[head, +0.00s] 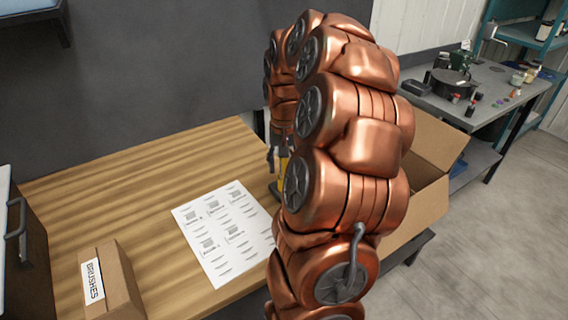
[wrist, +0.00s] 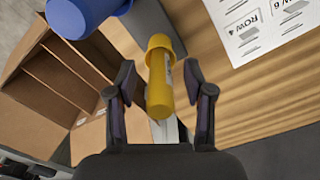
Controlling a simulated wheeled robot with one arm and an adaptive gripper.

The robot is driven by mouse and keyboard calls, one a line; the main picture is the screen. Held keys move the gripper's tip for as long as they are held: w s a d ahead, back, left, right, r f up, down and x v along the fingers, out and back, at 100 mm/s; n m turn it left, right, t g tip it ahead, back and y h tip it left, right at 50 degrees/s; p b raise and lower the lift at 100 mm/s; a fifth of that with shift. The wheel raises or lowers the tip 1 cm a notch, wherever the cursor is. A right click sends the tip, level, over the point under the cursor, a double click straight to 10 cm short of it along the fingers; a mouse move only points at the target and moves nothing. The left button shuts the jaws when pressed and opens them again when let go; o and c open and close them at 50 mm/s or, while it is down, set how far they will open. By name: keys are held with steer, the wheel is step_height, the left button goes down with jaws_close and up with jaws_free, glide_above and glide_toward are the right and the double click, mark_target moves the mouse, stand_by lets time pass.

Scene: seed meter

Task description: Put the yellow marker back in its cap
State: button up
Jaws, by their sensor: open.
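The yellow marker (wrist: 159,88) shows in the wrist view between the two fingers of my open gripper (wrist: 158,75). Small gaps show on both sides of it. A wider yellow collar, perhaps the cap (wrist: 160,43), is at its far end; I cannot tell how the two are joined. In the head view a bit of yellow (head: 283,172) shows below my gripper (head: 277,150), mostly hidden by my arm.
A large blue cylinder (wrist: 84,14) is close at the upper left of the wrist view, beside a dark grey block (wrist: 147,22). A printed sheet (head: 224,233) and a brushes box (head: 112,284) lie on the wooden table (head: 130,190). An open cardboard box (head: 428,190) stands at the right.

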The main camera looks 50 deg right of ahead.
steer(key=shift+r, duration=0.1)
step_height(320, 180, up, 12)
steer(key=shift+f, duration=0.1)
stand_by(0.4)
steer(key=s+a+f+n, duration=0.2)
steer(key=a+n, duration=0.1)
steer(key=a, duration=0.8)
steer(key=s+a+f+n, duration=0.1)
steer(key=s+a+n, duration=0.15)
steer(key=a, duration=0.75)
steer(key=s+a+f+n+g, duration=0.1)
steer(key=s+a+f+n, duration=0.1)
steer(key=s+a+f, duration=0.2)
steer(key=s+a+f+n, duration=0.2)
steer(key=s+a, duration=0.4)
steer(key=s, duration=0.4)
steer(key=shift+s+a+f+g, duration=0.15)
steer(key=shift+a+f+g, duration=0.25)
steer(key=shift+f, duration=0.5)
